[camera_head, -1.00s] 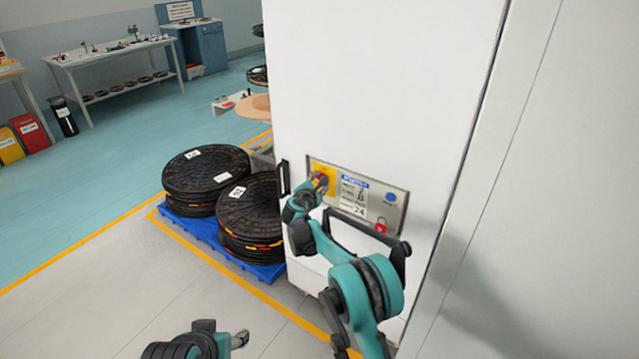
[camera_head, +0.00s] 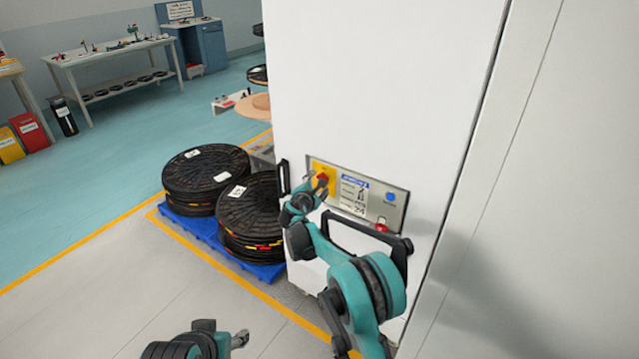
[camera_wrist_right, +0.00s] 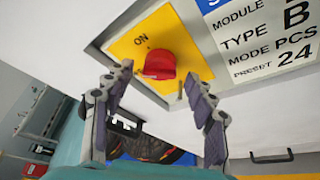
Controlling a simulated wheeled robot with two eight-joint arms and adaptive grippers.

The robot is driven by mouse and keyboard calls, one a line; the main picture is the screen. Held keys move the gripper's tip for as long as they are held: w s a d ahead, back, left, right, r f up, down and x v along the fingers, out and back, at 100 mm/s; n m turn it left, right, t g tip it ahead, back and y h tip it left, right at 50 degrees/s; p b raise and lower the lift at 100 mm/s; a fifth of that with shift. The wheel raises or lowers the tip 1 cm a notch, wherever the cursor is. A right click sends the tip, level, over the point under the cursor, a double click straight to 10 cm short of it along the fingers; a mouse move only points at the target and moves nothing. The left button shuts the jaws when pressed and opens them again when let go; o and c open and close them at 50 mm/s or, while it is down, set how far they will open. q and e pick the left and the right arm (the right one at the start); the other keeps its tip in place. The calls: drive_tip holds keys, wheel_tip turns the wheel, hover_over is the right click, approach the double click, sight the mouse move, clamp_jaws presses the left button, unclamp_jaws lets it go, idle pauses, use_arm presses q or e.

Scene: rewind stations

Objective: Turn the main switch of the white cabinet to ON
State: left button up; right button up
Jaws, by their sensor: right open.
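The white cabinet (camera_head: 385,80) stands in the middle of the head view. Its grey control panel (camera_head: 400,198) carries a yellow plate (camera_head: 318,166) with the red main switch (camera_head: 322,178). In the right wrist view the red knob (camera_wrist_right: 160,64) sits on the yellow plate (camera_wrist_right: 118,47), with the word ON printed beside it. I cannot tell for sure which way the knob points. My right gripper (camera_wrist_right: 158,82) is open and empty, its fingertips just short of the knob, one on each side. My left gripper (camera_head: 240,339) is low in the head view, far from the cabinet; its jaws are unclear.
The panel also has a label (camera_head: 353,195), a blue button (camera_head: 390,197) and a red part (camera_head: 381,228). A black handle (camera_head: 284,177) is at the cabinet's left edge. Black reels (camera_head: 250,210) lie on a blue pallet (camera_head: 200,233) to the left. Floor is clear in front.

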drive_tip(key=v, duration=1)
